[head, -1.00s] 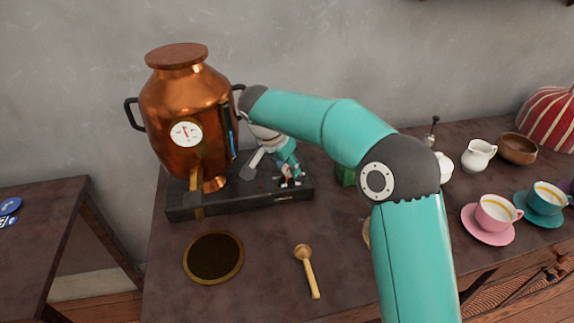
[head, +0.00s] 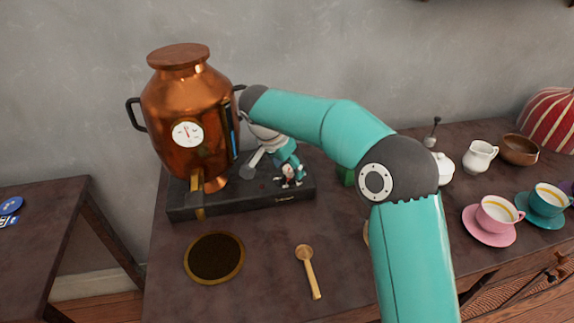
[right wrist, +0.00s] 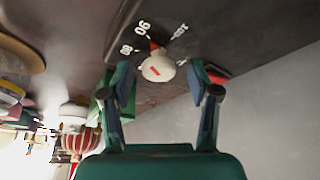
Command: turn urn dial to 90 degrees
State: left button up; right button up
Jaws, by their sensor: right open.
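The copper urn (head: 188,108) stands on a dark base (head: 240,202) at the left of the table, a round gauge (head: 188,134) on its front. In the right wrist view, the dial (right wrist: 158,69) is a pale knob with a red mark, on the dark base among printed numbers, 80 and 90 among them. A red patch shows near the 90; the exact setting is hard to tell. My right gripper (head: 289,180) is over the base's right part. In the right wrist view my right gripper (right wrist: 161,77) is open, one finger each side of the knob, gaps visible. My left gripper is out of view.
A dark round mat (head: 214,258) and a wooden spoon (head: 308,270) lie in front of the base. A pink cup (head: 495,212), a teal cup (head: 546,198) and a white jug (head: 480,156) stand to the right. A wall is behind.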

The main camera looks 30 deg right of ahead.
jog(key=v, duration=1.2)
